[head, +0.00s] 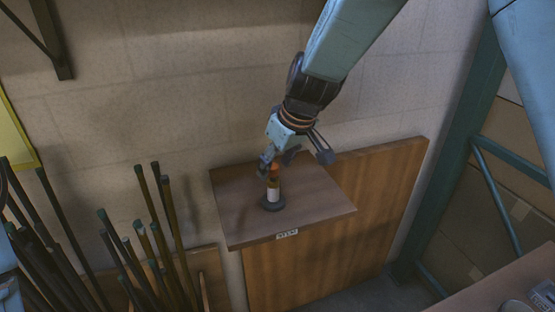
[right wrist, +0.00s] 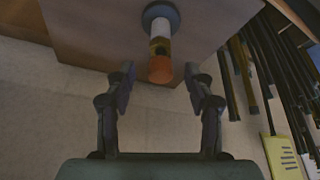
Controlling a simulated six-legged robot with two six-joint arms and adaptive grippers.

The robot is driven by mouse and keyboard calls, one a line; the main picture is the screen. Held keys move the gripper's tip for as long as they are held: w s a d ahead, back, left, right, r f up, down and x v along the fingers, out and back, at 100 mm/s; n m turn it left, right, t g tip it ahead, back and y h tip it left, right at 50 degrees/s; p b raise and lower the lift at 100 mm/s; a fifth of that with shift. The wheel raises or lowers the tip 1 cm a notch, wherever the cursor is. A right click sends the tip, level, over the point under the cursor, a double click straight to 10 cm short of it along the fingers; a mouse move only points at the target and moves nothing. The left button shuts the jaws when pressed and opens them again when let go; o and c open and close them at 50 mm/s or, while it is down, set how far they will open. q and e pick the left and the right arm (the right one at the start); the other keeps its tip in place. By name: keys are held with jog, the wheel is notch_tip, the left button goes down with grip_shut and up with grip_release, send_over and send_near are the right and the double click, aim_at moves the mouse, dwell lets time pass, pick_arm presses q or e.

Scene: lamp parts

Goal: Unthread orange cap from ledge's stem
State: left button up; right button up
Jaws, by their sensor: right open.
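The orange cap (head: 274,169) sits on top of an upright stem (head: 273,188) with a pale middle and a dark round base (head: 273,203), on the brown wooden ledge (head: 232,225). In the right wrist view the orange cap (right wrist: 160,69) points toward me, with the stem (right wrist: 160,32) behind it. My right gripper (head: 285,163) is at the cap in the head view. In the right wrist view its fingers (right wrist: 160,85) are open, one on each side of the cap, with gaps between. I cannot tell whether anything touches. My left gripper is not in view.
A small label (head: 287,234) is on the ledge's front edge. Several dark rods (head: 170,225) stand to the left of the ledge. A wall is close behind it. A teal metal frame (head: 455,150) stands to the right. A yellow panel (right wrist: 283,155) shows in the right wrist view.

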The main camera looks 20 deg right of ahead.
jog(key=shift+w+a, duration=0.15)
jog(key=shift+c, duration=0.9)
jog(key=shift+w+a+f, duration=0.1)
jog(key=shift+w+f, duration=0.1)
jog(key=shift+w, duration=0.05)
jog(key=c, duration=0.3)
jog(key=shift+s+d+r, duration=0.15)
jog(key=shift+s+d, duration=0.05)
jog(key=shift+s, duration=0.05)
jog(key=c, duration=0.4)
jog(key=shift+c, duration=1)
jog(key=o, duration=0.5)
jog(key=shift+a, duration=0.1)
jog(key=shift+c, duration=0.2)
jog(key=shift+w, duration=0.15)
jog(key=shift+c, duration=1.4)
grip_shut()
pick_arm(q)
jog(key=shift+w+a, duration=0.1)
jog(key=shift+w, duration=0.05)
pick_arm(e)
jog(key=shift+r, duration=0.1)
